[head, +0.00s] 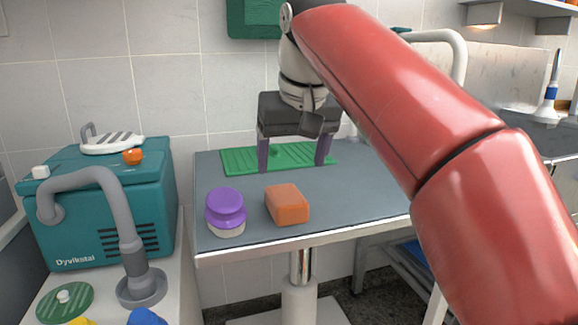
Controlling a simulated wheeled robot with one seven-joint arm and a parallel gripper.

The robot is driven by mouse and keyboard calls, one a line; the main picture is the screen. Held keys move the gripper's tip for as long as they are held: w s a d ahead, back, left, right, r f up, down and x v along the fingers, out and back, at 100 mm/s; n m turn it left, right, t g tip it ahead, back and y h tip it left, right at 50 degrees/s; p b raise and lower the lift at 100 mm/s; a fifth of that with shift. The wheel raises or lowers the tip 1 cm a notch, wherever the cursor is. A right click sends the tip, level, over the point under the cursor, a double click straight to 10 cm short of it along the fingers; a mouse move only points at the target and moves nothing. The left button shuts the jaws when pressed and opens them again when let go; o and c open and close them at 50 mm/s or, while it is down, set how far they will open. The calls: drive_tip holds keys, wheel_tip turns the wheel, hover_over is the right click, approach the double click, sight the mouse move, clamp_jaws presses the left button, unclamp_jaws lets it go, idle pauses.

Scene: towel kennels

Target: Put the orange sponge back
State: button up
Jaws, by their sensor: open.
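The orange sponge (287,205) is a rounded block lying on the grey tabletop (350,205) near its front edge. My gripper (294,166) is open and empty, pointing down, with its two fingers spread apart. It appears above and behind the sponge, near the green ribbed mat (240,160) at the back of the table. My red arm reaches in from the right and hides the table's right part.
A purple-topped jar (226,211) stands just left of the sponge. Further left is a teal machine (100,210) with a grey hose (125,225) in front. The tabletop right of the sponge looks clear.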

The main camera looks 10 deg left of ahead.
drive_tip(key=shift+v, duration=0.9)
drive_tip(key=s+d+f+m+t+h, duration=0.15)
drive_tip(key=s+d+f, duration=0.35)
drive_tip(key=d+f, duration=0.5)
drive_tip(key=s+d+f+m+h, duration=0.1)
drive_tip(key=s+d+f+m, duration=0.3)
drive_tip(key=d+f, duration=0.6)
drive_tip(key=s+d+f, duration=0.7)
drive_tip(key=f, duration=0.1)
drive_tip(key=shift+s+m, duration=0.2)
drive_tip(key=shift+m, duration=0.25)
drive_tip(key=shift+p, duration=0.3)
